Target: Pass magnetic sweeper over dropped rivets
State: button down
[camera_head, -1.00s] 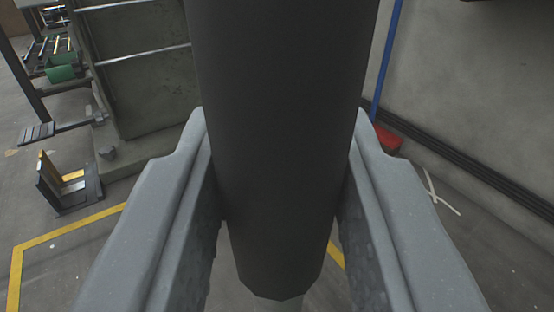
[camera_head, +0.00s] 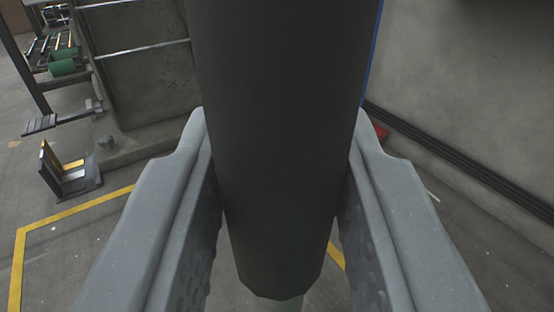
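My gripper (camera_head: 280,200) shows as two grey fingers on either side of a thick dark cylinder. The fingers are shut on this dark handle (camera_head: 278,130), which looks like the sweeper's handle and runs from the top edge down the middle of the view. The sweeper's head is out of view. Small pale specks lie on the floor at the left, too small to tell whether they are rivets.
A grey machine (camera_head: 148,85) stands at upper left, with a green part (camera_head: 64,62) beside it. A black and yellow bracket (camera_head: 66,175) sits on the floor. A yellow line (camera_head: 75,213) marks the floor. A wall with dark pipes (camera_head: 450,155) and a red object (camera_head: 380,131) are at right.

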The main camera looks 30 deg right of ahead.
notch_tip(320, 180, up, 8)
jog(key=p, duration=0.7)
jog(key=shift+r+p, duration=0.25)
jog(key=shift+p, duration=0.1)
jog(key=shift+w, duration=0.1)
